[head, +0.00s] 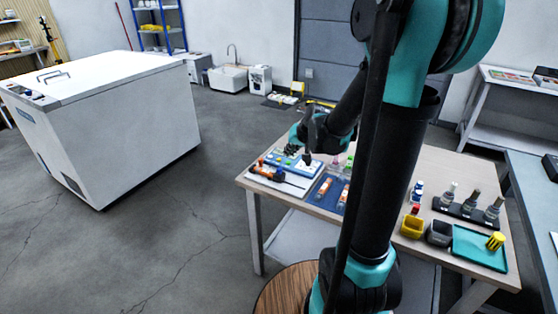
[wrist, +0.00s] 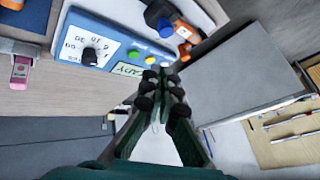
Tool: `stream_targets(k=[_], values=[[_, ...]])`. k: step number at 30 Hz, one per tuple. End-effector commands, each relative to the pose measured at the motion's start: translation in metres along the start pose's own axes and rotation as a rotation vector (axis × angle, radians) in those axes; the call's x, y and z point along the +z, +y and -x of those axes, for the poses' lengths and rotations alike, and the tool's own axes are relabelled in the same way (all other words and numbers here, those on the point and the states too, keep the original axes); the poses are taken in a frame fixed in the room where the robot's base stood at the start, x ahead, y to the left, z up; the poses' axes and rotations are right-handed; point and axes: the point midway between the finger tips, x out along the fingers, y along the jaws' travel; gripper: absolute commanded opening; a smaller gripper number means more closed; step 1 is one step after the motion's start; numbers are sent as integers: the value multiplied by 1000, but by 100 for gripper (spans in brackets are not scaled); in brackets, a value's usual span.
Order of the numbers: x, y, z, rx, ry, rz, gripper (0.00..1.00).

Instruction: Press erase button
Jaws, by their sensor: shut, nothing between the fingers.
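A blue-topped control box (wrist: 105,40) fills the upper left of the wrist view. It carries a black dial (wrist: 90,56), a green button (wrist: 133,54), a yellow button (wrist: 150,60) and a label reading READY. I cannot read which button is the erase button. In the head view the box (head: 283,158) sits at the table's far left, partly hidden by my arm. My gripper (wrist: 161,73) is shut and empty, its fingertips close to the yellow button's end of the box. I cannot tell whether they touch it. The gripper also shows in the head view (head: 292,149).
An orange and black tool (head: 268,172) lies on a white tray beside the box. A blue mat (head: 323,196) with small items is to its right. Bins, a sensor rack (head: 466,213) and a teal tray (head: 480,248) stand at the table's right. A white chest (head: 130,120) stands left.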

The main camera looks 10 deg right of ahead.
Motion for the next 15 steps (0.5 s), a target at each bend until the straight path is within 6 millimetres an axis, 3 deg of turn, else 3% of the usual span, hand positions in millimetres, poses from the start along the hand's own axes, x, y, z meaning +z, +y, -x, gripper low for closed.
stream_targets(k=[1, 6, 9, 15], values=[[-17, -4, -10, -19, 13, -16, 0], [-62, -17, -37, -79, 54, -71, 0], [-80, -22, -49, -105, 71, -95, 0], [-97, -26, -61, -130, 89, -120, 0]])
